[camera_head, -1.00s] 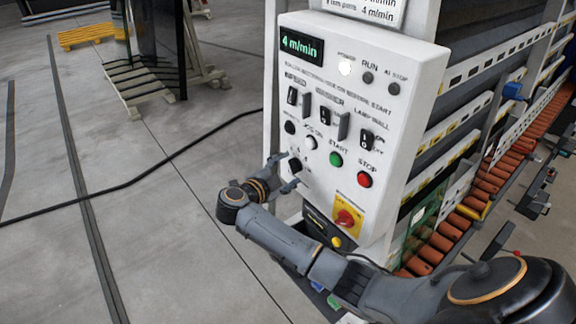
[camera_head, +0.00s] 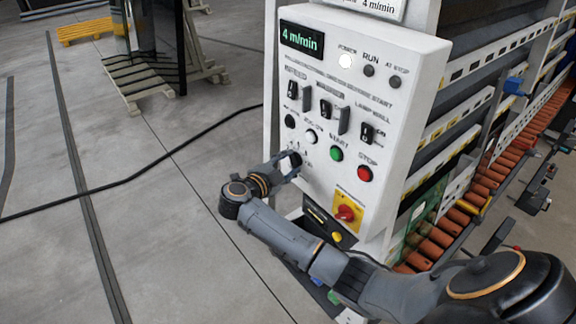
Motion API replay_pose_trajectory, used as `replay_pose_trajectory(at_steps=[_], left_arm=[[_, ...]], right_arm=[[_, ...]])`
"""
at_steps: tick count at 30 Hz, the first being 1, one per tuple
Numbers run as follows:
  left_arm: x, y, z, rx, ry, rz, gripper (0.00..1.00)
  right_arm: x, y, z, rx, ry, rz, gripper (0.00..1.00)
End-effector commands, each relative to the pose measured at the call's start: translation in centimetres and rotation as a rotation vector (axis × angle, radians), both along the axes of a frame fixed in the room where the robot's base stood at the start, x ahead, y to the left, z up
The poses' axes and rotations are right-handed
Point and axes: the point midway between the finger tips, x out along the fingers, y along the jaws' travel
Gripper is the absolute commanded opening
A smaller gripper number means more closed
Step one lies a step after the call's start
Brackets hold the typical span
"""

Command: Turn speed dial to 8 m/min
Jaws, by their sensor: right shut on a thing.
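The white control panel (camera_head: 325,198) stands in the middle of the head view. Its green display (camera_head: 302,40) reads 4 m/min. The black speed dial (camera_head: 296,158) is at the panel's lower left, mostly hidden by my right gripper. My right gripper (camera_head: 292,163) comes up from the lower right and is shut on the dial. The dial's pointer and most of its scale marks cannot be made out. My left gripper is not in view.
Close to the dial are a green button (camera_head: 336,154), a red button (camera_head: 364,174), a white button (camera_head: 311,137) and a red rotary switch (camera_head: 346,213) on yellow. Orange rollers (camera_head: 493,178) run along the right. Open floor lies left, crossed by a black cable (camera_head: 150,171).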

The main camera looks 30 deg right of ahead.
Motion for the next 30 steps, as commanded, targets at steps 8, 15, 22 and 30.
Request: replay_pose_trajectory(at_steps=[8, 15, 22, 30], left_arm=[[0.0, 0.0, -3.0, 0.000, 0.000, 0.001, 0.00], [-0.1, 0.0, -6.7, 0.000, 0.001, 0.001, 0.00], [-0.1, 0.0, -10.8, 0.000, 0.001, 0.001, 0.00], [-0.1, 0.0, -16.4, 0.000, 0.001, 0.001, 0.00]], right_arm=[[-0.2, 0.0, -1.0, 0.018, -0.176, -0.002, 0.10], [-0.3, 0.0, -1.5, 0.034, -0.402, -0.002, 0.10], [-0.3, 0.0, -1.9, 0.053, -0.622, -0.002, 0.10], [-0.3, 0.0, -2.4, 0.071, -0.877, -0.003, 0.10]])
